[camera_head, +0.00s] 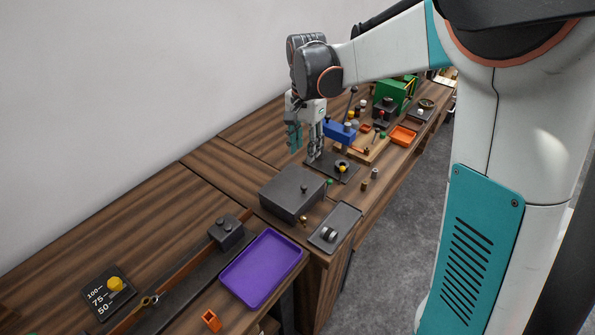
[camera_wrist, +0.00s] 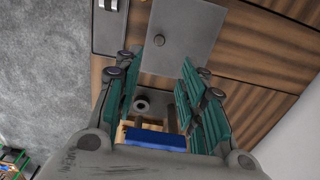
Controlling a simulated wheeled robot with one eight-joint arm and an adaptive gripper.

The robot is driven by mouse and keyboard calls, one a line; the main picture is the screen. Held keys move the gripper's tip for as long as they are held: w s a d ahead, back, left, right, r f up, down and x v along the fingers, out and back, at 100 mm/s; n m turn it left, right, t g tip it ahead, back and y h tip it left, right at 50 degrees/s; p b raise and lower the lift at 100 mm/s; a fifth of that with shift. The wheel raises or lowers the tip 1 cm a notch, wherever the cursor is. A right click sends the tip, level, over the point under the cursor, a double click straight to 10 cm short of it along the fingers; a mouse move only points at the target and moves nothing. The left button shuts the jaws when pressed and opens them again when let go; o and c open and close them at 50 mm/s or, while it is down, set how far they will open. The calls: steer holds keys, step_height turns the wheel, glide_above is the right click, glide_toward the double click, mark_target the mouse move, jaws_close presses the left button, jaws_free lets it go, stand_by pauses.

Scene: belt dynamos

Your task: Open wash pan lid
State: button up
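The wash pan (camera_head: 284,207) is a dark grey box on the wooden bench.
A dark tray (camera_head: 345,217) with a round part lies right of the pan. Behind it stand a dark fixture plate (camera_head: 330,165), a blue block (camera_head: 340,130) and an orange tray (camera_head: 403,135). A purple tray (camera_head: 232,283) and a small dark block (camera_head: 226,236) are nearer.

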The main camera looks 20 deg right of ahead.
mark_target(304, 186)
step_height(304, 186, down, 13)
steer(key=b, duration=0.3)
steer(key=shift+f, duration=0.2)
steer(key=shift+s, duration=0.1)
jaws_close()
